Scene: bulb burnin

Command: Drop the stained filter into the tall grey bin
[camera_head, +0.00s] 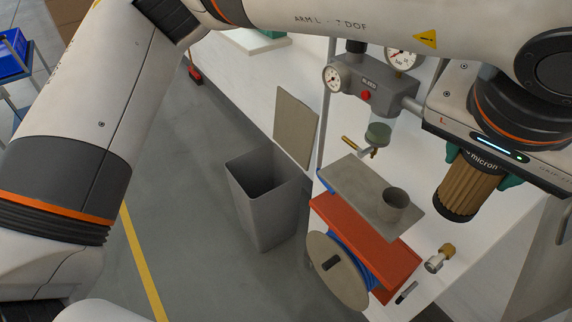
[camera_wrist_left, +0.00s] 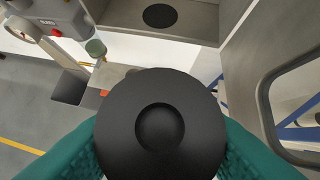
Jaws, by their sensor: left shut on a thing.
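The stained filter (camera_head: 465,194) is a brown pleated cylinder with black ends, hanging tilted at the right of the head view. My left gripper (camera_head: 484,172) is shut on it near its upper end, which bears the word "micron". In the left wrist view the filter's round black end cap (camera_wrist_left: 160,92) sits between the teal finger pads (camera_wrist_left: 240,150) and hides much behind it. The tall grey bin (camera_head: 268,220) stands on the floor, left of and apart from the filter. My right gripper is not in view.
A regulator with gauges (camera_head: 372,92) stands behind. A brass fitting (camera_head: 438,258) lies on the white surface. Floor left of the bin is clear.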

